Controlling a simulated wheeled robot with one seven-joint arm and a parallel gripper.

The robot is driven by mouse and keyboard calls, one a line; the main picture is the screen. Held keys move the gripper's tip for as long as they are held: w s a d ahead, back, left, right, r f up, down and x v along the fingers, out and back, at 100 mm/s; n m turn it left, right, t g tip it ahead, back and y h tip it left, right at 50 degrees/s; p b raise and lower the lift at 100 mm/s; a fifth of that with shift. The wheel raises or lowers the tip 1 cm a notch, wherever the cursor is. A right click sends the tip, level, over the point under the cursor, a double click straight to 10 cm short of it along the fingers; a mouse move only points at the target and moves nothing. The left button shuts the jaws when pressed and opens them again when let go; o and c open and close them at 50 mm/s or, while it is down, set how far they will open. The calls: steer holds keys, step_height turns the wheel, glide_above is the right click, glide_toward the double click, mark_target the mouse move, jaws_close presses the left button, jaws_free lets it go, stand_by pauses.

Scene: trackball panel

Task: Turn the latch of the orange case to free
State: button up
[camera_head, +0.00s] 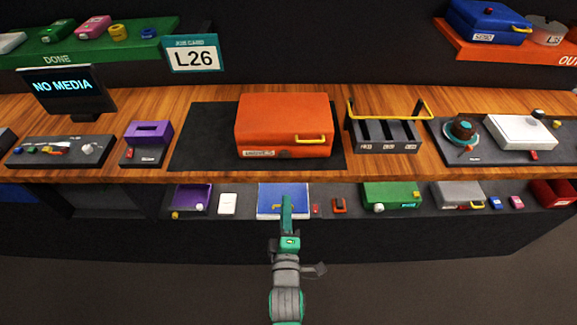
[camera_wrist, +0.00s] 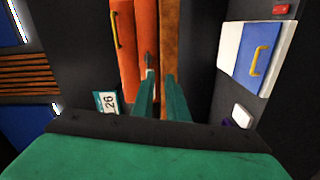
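The orange case (camera_head: 283,117) lies closed on a dark mat (camera_head: 205,130) on the wooden counter. Its yellow handle (camera_head: 312,138) is on the front right. A small latch-like part (camera_head: 281,153) seems to sit low on the front beside the label; its setting is too small to read. In the wrist view the orange case (camera_wrist: 126,55) stands sideways ahead of the fingers, with a small dark part (camera_wrist: 148,60) on its front. My gripper (camera_head: 286,199) is in front of the counter, below the case and apart from it. Its green fingers (camera_wrist: 161,76) show a narrow empty gap.
A rack with a yellow bar (camera_head: 388,135) stands right of the case, and a purple box (camera_head: 148,134) stands left. A blue case (camera_head: 270,200) lies on the lower shelf behind my gripper. The counter's front edge (camera_head: 230,178) lies between my gripper and the orange case.

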mark_target(284, 169)
steer(key=w+r, duration=0.1)
steer(key=w, duration=0.3)
steer(key=w+n, duration=0.1)
steer(key=w, duration=0.4)
steer(key=w+r+n, duration=0.1)
steer(key=w, duration=0.4)
steer(key=shift+w+a+r, duration=0.15)
steer(key=shift+a+r, duration=0.15)
steer(key=shift+r, duration=0.05)
